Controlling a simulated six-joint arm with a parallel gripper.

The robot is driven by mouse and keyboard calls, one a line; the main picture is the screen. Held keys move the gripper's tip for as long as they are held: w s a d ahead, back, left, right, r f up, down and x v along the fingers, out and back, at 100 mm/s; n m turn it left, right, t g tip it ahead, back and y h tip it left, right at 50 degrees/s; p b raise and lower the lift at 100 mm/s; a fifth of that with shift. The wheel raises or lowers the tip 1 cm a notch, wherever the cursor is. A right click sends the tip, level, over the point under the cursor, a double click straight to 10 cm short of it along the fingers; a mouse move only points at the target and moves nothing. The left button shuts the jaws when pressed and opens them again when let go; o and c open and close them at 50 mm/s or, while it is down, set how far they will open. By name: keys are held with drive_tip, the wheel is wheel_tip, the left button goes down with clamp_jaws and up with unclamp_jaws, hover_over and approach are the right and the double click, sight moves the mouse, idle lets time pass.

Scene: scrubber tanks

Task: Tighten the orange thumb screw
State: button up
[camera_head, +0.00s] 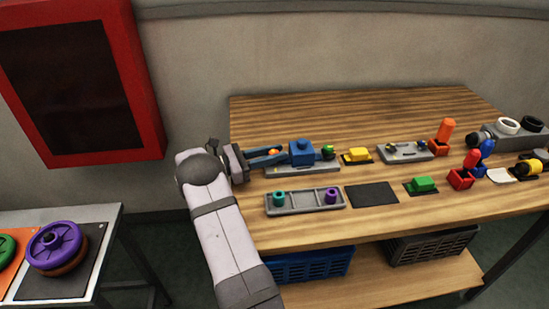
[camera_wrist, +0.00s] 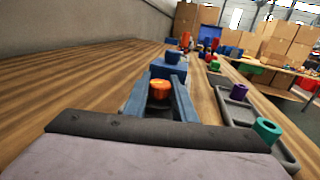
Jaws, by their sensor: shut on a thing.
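The orange thumb screw (camera_wrist: 159,90) sits between the two blue fingers of my gripper (camera_wrist: 162,92) in the wrist view. My gripper is shut on it. In the head view the screw shows as a small orange spot (camera_head: 274,152) between the fingertips of my gripper (camera_head: 273,154). Right behind it is a blue block (camera_head: 302,152), which stands on a grey base plate (camera_head: 300,169). The block also shows in the wrist view (camera_wrist: 168,70). The screw's lower end is hidden, so its seating cannot be seen.
A grey tray (camera_head: 304,208) in front holds a teal ring (camera_head: 279,198) and a purple ring (camera_head: 331,195). The wooden table (camera_head: 300,110) is clear behind.

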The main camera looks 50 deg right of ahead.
sight(275, 152)
drive_tip(key=shift+f+m+g+y+b, duration=0.15)
drive_tip(key=shift+m+g+y+b, duration=0.8)
drive_tip(key=shift+g+b, duration=0.2)
drive_tip(key=shift+m+g+y, duration=0.25)
drive_tip(key=shift+m+g, duration=0.1)
drive_tip(key=shift+g, duration=0.1)
drive_tip(key=shift+r+m+g+y+b, duration=0.25)
drive_tip(key=shift+m+g+y+b, duration=0.3)
drive_tip(key=shift+b, duration=0.2)
drive_tip(key=o, duration=0.8)
drive_tip(key=shift+r, duration=5)
